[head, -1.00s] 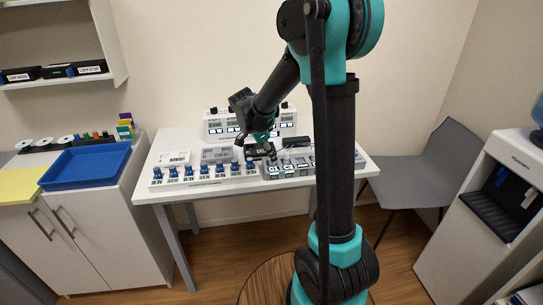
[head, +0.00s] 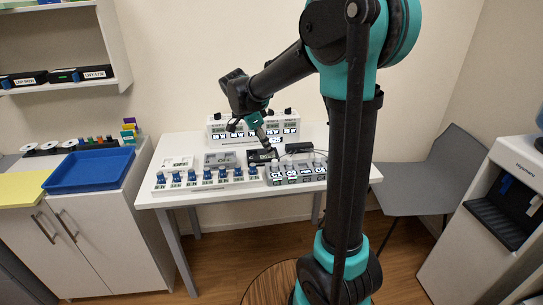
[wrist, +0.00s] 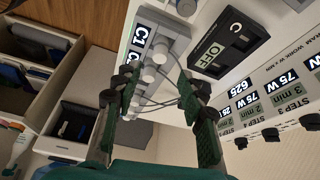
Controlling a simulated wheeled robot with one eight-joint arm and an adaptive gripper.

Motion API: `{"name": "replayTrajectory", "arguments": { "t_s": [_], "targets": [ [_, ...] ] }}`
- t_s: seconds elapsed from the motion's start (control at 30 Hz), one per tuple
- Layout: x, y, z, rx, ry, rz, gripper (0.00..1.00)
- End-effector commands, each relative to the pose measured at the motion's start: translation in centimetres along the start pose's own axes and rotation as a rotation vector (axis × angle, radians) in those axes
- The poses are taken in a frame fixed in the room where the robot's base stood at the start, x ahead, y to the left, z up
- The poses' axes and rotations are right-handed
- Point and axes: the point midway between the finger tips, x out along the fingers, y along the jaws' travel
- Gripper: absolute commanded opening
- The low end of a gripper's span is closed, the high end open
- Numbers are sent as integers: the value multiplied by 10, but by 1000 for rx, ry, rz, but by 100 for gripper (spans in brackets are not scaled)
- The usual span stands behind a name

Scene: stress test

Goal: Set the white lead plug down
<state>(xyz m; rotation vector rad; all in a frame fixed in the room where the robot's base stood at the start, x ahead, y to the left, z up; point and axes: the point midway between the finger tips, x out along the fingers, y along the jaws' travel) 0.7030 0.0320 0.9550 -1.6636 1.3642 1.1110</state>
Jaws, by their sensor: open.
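My gripper (head: 263,138) is open above the back of the white table (head: 152,196). In the wrist view its two dark green fingers (wrist: 162,92) stand apart, with nothing clearly held between them. Beyond the fingers is a grey terminal block (wrist: 172,48) with a label that reads C1 and a row of white plugs (wrist: 160,53). Thin grey leads (wrist: 160,103) run from there between the fingers. The same block (head: 297,173) stands at the table's front right in the head view. I cannot tell which white plug is the task's.
A black unit (wrist: 228,43) showing OFF lies beside the block. A white panel (head: 215,125) with black knobs stands behind. A white strip with several blue-topped pieces (head: 207,178) lies front left. A grey chair (head: 425,185) is right of the table; a blue tray (head: 90,170) is left.

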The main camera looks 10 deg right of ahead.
Motion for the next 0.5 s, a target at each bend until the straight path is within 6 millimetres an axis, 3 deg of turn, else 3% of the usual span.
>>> {"name": "replayTrajectory", "arguments": {
  "t_s": [0.13,0.3,0.37,0.5],
  "targets": [
    [-23,0,0,-1,0,0,41],
    [-34,1,0,-6,-2,-1,41],
    [-32,6,-2,-28,-9,-5,41],
    [-8,33,-9,-185,-57,-38,41]
  ]
}}
